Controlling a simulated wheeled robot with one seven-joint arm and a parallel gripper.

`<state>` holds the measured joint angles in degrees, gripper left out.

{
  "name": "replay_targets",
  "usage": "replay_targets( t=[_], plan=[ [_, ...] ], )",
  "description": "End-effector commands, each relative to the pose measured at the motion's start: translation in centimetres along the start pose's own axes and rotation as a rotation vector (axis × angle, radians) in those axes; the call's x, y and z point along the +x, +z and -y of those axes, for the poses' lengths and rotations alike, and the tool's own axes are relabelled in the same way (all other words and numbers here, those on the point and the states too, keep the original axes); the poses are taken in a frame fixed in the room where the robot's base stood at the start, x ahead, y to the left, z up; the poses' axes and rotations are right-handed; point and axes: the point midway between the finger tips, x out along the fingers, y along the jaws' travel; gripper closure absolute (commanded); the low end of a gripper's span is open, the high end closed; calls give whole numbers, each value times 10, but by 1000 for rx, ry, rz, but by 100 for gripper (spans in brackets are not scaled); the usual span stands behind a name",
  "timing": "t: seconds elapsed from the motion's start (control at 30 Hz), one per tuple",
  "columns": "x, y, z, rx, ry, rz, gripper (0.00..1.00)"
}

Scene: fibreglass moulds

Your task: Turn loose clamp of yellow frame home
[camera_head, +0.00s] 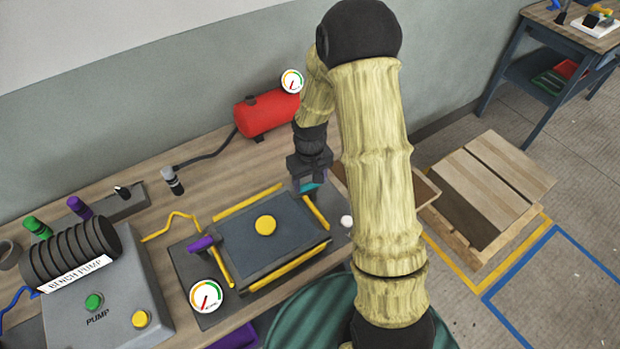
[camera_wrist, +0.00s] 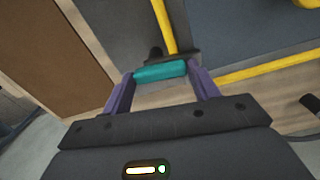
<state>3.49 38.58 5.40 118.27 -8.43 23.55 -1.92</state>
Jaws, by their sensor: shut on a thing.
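The yellow frame (camera_head: 318,213) lies as bars around a dark grey mould plate (camera_head: 255,250) on the bench, with a yellow round knob (camera_head: 265,225) in the middle. A clamp with a teal handle (camera_head: 309,187) sits at the frame's far right corner. My gripper (camera_head: 308,181) is at it; in the wrist view its purple fingers (camera_wrist: 162,76) are shut on the teal handle (camera_wrist: 160,72), one at each end. The clamp's dark pivot (camera_wrist: 155,53) shows just beyond. Another clamp with a purple handle (camera_head: 201,243) is on the frame's left side.
A gauge (camera_head: 206,296) stands at the plate's near left corner. The bench pump (camera_head: 105,300) is at left, a red tank (camera_head: 266,114) behind. A wooden crate (camera_head: 470,225) stands on the floor at right. My arm covers the bench's right end.

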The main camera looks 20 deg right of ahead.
Motion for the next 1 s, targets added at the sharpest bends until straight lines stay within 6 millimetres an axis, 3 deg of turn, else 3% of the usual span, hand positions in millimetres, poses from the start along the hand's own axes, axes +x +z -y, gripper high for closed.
replay_targets(
  t=[0.3, 0.7, 0.73, 0.8, 0.83, 1.0],
  plan=[
    [-1, -1, 0, -100, 1, -5, 63],
    [-1, -1, 0, -107, 1, -6, 63],
    [-1, -1, 0, -107, 1, -6, 36],
    [-1, -1, 0, -106, 1, -6, 22],
    [-1, -1, 0, -106, 1, -5, 18],
    [-1, 0, 0, -106, 1, -3, 18]
  ],
)
